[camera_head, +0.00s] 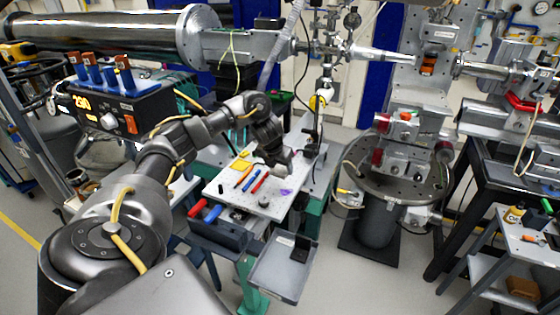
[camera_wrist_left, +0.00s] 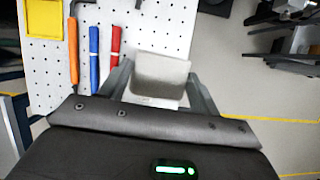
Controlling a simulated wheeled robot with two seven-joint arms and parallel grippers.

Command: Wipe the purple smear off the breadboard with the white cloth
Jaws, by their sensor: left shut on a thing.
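The white perforated breadboard (camera_head: 268,204) lies on the bench in the middle of the head view. It also fills the upper left of the wrist view (camera_wrist_left: 158,32). The purple smear (camera_head: 286,192) is near the board's right edge, and I cannot make it out in the wrist view. My left gripper (camera_head: 280,167) is over the right part of the board, just behind the smear. In the wrist view its fingers (camera_wrist_left: 158,88) are shut on the pale cloth (camera_wrist_left: 160,74), which looks like a folded pad. Whether the cloth touches the board is unclear. My right gripper is not in view.
An orange-handled tool (camera_head: 243,176), a blue pen-like tool (camera_head: 251,181) and a red one (camera_head: 260,181) lie on the board left of the gripper, with a yellow item (camera_head: 240,165) behind. A grey tray (camera_head: 275,282) is in front. A post stands behind the board's right corner.

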